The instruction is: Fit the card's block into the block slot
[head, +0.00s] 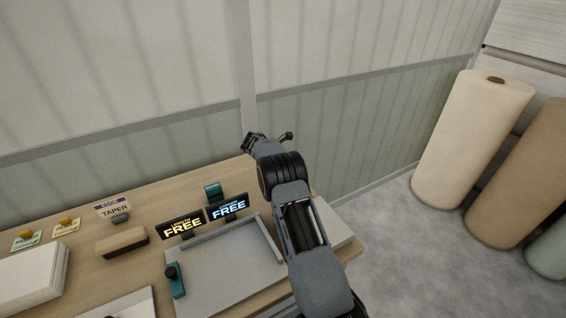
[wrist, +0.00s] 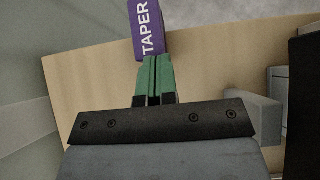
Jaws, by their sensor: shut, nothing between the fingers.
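A small card reading EDGE TAPER (head: 113,206) stands at the back left of the table, white with a purple band. In the wrist view a purple block lettered TAPER (wrist: 146,28) lies just beyond my fingertips; I cannot tell whether they touch it. I cannot make out this block in the head view. My gripper (wrist: 153,62) has green fingers, shut with nothing between them. In the head view my gripper (head: 268,138) is at the table's back edge, near the wall, its fingers unclear. I cannot tell which part is the block slot.
Two lit signs reading FREE (head: 183,228) stand behind a grey tray (head: 222,272) with a teal lever (head: 176,279). A brown block (head: 122,242), two small cards with yellow tops (head: 66,227) and a white stack (head: 30,280) are at left. Large rolls (head: 470,140) stand on the floor at right.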

